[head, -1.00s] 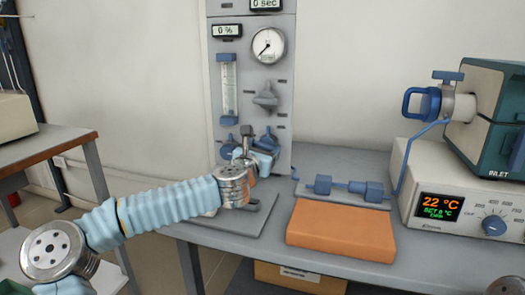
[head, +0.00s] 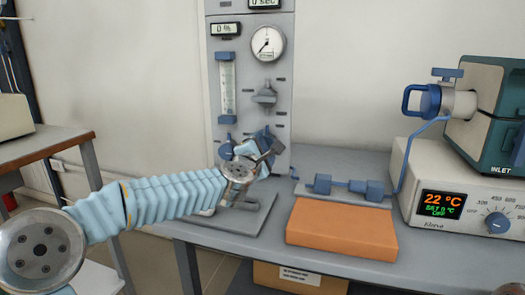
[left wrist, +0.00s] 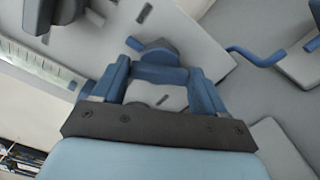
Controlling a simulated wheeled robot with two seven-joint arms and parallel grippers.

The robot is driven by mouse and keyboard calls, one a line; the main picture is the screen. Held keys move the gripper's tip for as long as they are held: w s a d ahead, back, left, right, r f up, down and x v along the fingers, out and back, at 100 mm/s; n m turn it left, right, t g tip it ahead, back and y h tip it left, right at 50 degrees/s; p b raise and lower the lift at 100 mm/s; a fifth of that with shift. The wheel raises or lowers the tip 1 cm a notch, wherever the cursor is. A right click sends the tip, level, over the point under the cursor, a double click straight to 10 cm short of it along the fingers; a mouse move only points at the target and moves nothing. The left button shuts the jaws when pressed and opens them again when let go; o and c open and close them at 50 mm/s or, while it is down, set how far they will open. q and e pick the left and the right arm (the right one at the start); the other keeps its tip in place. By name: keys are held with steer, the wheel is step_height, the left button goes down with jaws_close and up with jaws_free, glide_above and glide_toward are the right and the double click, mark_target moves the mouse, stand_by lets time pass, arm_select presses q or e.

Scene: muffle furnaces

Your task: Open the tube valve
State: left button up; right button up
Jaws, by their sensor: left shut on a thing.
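The grey gas panel (head: 217,103) stands against the wall and carries a row of blue valve knobs low down. The lower left knob (head: 226,149) is free. My left gripper (head: 264,145) is at the lower right knob, its wrist rolled to the right, and largely hides that knob in the head view. In the left wrist view my two blue fingers (left wrist: 160,92) are shut on the blue valve knob (left wrist: 153,54), one on each side. I cannot tell how far the valve is turned. My right gripper is not in view.
A dial gauge (head: 267,43) and flow tube (head: 227,90) sit higher on the panel. An orange block (head: 340,230) and a blue-fitted tube line (head: 345,187) lie to the right on the grey bench. The furnace (head: 495,100) with its inlet valve (head: 430,100) stands farther right.

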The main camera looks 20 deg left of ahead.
arm_select(q)
steer(key=m, duration=0.5)
steer(key=shift+d, duration=0.1)
steer(key=shift+f+m, duration=0.1)
steer(key=shift+m, duration=0.2)
stand_by(0.4)
steer(key=o, duration=1.1)
steer(key=shift+c, duration=0.2)
steer(key=shift+s, duration=0.35)
steer(key=s+b, duration=0.3)
steer(key=s, duration=0.9)
steer(key=shift+a, duration=0.2)
steer(key=shift+s, duration=0.55)
